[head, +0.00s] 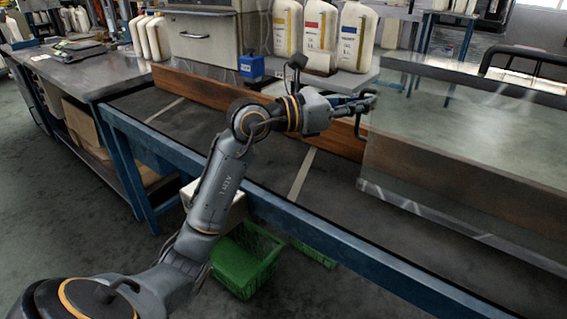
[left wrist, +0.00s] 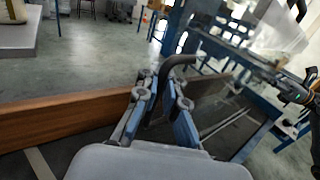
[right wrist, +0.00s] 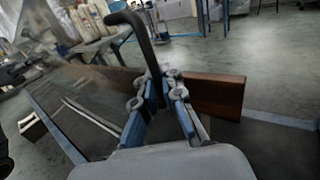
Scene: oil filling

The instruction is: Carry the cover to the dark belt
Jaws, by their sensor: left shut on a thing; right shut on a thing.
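The cover (head: 465,125) is a large clear box with dark handles at its ends, at the right of the head view. It is over the dark belt (head: 340,195); I cannot tell whether its lower edge touches the belt. My left gripper (head: 362,100) is shut on the cover's left handle (head: 359,122). In the left wrist view, the left gripper (left wrist: 163,82) closes on the dark curved handle (left wrist: 181,60). My right gripper (right wrist: 161,85) is outside the head view. In the right wrist view it is shut on the other dark handle (right wrist: 144,38).
A brown board (head: 225,95) runs along the belt's far side and a blue rail (head: 330,236) along its near side. White jugs (head: 322,38) and a small blue box (head: 251,66) stand behind. A green crate (head: 245,262) is on the floor below.

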